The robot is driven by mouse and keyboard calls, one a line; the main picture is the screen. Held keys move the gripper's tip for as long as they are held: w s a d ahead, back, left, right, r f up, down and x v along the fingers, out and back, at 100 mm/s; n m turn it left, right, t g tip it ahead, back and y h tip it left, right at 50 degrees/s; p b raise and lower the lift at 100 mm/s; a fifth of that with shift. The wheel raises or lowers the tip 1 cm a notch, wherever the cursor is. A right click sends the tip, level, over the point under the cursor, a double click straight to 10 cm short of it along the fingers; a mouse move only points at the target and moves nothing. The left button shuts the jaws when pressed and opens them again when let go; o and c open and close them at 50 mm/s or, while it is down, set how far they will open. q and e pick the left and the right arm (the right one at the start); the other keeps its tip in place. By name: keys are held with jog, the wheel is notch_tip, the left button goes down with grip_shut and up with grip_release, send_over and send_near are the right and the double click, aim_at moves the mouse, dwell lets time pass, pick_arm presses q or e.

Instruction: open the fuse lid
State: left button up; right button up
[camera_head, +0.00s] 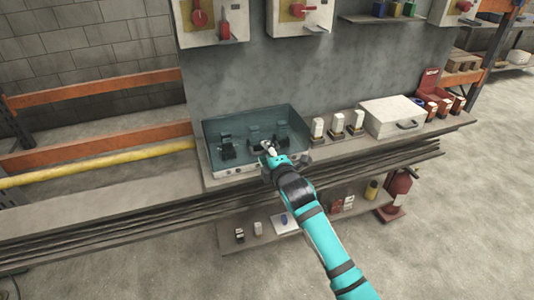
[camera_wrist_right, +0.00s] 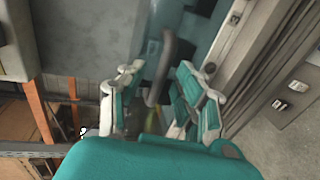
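The fuse box (camera_head: 234,171) stands on the bench against the grey panel, with a translucent teal cover (camera_head: 222,124) and dark fuse parts showing inside. I cannot tell from here whether its lid is shut. My right gripper (camera_head: 266,147) is at the front of the box, to the right of its middle. In the right wrist view my right gripper (camera_wrist_right: 158,88) is open, with a grey bar like a handle (camera_wrist_right: 168,52) between or just beyond its fingers. Contact with the bar cannot be made out. My left gripper is not in view.
White-topped fuses (camera_head: 318,127) and a pale case (camera_head: 394,116) stand on the bench to the right. Switch boxes (camera_head: 210,22) hang on the panel above. A lower shelf (camera_head: 262,235) holds small parts. The floor in front is clear.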

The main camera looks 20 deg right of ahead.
grip_shut()
dwell(0.4)
